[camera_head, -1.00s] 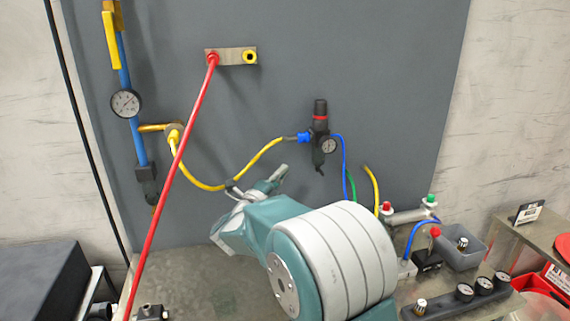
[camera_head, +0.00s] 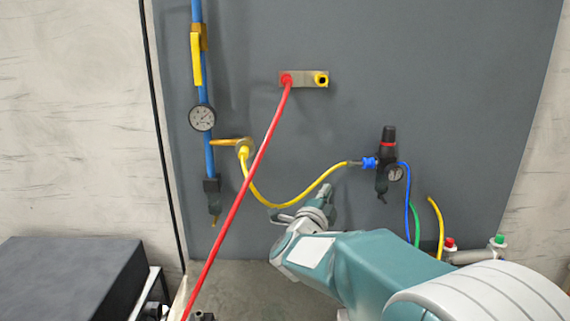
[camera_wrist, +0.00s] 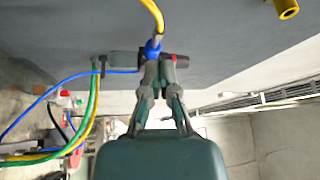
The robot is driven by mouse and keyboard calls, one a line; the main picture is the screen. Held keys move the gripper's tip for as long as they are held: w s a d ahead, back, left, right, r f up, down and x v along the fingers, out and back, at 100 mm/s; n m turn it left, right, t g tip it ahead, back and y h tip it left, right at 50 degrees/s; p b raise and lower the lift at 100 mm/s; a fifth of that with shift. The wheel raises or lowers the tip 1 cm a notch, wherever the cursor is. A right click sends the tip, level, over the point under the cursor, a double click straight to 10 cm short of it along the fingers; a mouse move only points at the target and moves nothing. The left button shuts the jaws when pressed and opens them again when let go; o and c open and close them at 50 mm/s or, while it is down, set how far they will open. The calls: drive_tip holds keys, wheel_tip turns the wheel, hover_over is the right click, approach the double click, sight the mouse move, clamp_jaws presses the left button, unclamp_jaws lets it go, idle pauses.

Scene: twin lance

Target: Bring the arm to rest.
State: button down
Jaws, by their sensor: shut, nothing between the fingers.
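My arm, teal with pale grey covers, rises from the bottom right of the head view. Its gripper (camera_head: 325,190) is in front of the grey panel (camera_head: 450,60), just below the yellow hose (camera_head: 318,187) in the picture. In the wrist view my gripper (camera_wrist: 160,62) has its fingertips together with nothing seen between them. There they overlap the dark regulator (camera_wrist: 125,60) and the blue fitting (camera_wrist: 153,48); I cannot tell how far apart they are in depth. The regulator also shows in the head view (camera_head: 386,165), right of the gripper.
A red hose (camera_head: 235,205) runs from a panel bracket (camera_head: 305,79) down left of the gripper. A blue pipe with a gauge (camera_head: 202,118) is further left. A dark box (camera_head: 70,275) stands at lower left. Blue, green and yellow hoses hang below the regulator.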

drive_tip(key=s+d+f+n+g+y, duration=0.1)
drive_tip(key=s+f+n+g+y, duration=0.2)
drive_tip(key=s+n, duration=0.3)
drive_tip(key=s+d+f+n+g+y, duration=0.1)
drive_tip(key=s+f+n+g+y, duration=0.2)
drive_tip(key=s, duration=1.4)
drive_tip(key=s+d+f+n+g+y, duration=0.2)
drive_tip(key=s+f+n+g, duration=0.3)
drive_tip(key=s+n, duration=0.6)
drive_tip(key=shift+s+g+y, duration=0.35)
drive_tip(key=shift+g+y, duration=0.05)
drive_tip(key=shift+g, duration=0.3)
